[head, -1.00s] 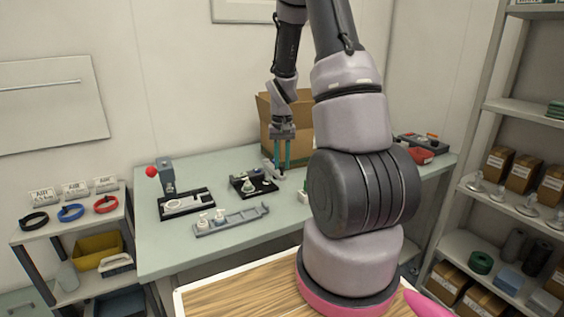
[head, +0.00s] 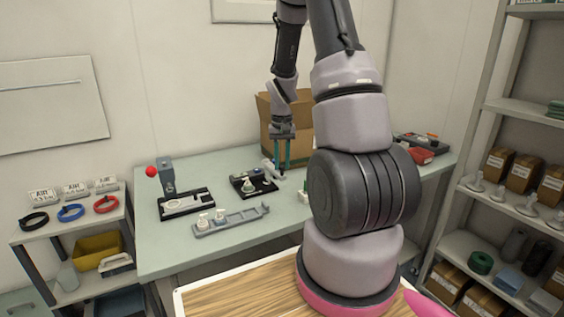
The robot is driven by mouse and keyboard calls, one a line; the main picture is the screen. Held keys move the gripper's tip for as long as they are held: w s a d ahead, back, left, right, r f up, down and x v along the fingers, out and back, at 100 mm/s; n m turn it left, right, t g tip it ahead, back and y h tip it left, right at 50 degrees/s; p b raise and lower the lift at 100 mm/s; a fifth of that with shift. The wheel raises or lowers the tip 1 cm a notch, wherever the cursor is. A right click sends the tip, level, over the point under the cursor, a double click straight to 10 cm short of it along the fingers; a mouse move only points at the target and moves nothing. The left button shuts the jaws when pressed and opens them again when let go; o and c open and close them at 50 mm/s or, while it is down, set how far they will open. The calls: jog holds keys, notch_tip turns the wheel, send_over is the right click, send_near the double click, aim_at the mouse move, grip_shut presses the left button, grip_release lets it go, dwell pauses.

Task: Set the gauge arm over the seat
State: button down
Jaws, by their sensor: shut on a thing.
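The black gauge fixture (head: 265,188) stands on the green table, with a pale round seat and a part on it (head: 247,185). The grey gauge arm (head: 268,166) is at the fixture's right back side, beside the seat and not over it. My gripper (head: 282,169) points down there with its two teal fingers, shut on the gauge arm. The exact contact is small and partly hidden by the fingers.
A black press fixture with a red ball knob (head: 151,171) stands at the left. A grey rack (head: 236,221) with white caps lies in front. A cardboard box (head: 268,125) stands close behind my gripper. The table's front left is clear.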

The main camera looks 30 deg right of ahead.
jog(key=shift+a, duration=0.15)
dwell(0.5)
jog(key=w+a+m, duration=1.2)
jog(key=m, duration=0.6)
jog(key=shift+a, duration=0.2)
jog(key=shift+w, duration=0.1)
dwell(0.5)
jog(key=c, duration=0.7)
grip_release()
